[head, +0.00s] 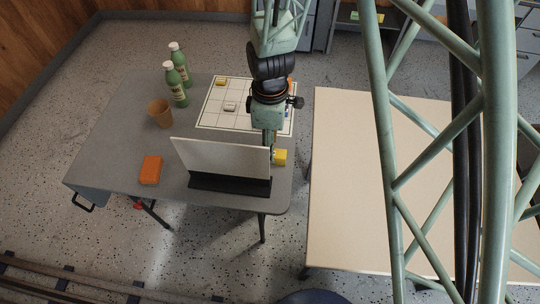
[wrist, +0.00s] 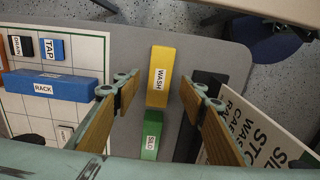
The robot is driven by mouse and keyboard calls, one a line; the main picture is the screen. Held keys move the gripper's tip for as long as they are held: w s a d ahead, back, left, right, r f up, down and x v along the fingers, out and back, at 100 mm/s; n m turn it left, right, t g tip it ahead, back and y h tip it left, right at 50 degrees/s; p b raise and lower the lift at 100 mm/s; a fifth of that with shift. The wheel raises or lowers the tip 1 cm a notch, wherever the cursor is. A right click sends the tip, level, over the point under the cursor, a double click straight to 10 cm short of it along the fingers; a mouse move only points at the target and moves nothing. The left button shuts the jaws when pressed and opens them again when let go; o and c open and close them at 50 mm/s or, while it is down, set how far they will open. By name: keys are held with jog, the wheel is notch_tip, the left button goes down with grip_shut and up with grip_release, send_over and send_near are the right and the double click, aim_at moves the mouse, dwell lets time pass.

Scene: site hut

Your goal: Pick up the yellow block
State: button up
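The yellow block (wrist: 161,72), labelled WASH, lies on the grey table. In the head view the yellow block (head: 280,157) shows just right of the upright white panel. My gripper (wrist: 158,86) is open, its two wood-faced fingers apart with the yellow block in line with the gap between them. Nothing is held. Whether the fingertips are level with the block or above it I cannot tell. A green block (wrist: 151,136) lies end to end with the yellow one, nearer my gripper. In the head view my gripper (head: 271,143) is partly hidden behind the panel.
The white panel (head: 223,157), in a black base, stands close beside the yellow block. A gridded board (head: 208,119) lies behind, with a blue RACK block (wrist: 52,84) on it. Green bottles (head: 178,88), a brown cup (head: 160,114) and an orange block (head: 151,170) stand further left.

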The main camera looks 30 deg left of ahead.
jog(key=shift+f+b, duration=0.65)
jog(key=shift+f, duration=1.9)
jog(key=shift+c, duration=0.7)
jog(key=c, duration=0.9)
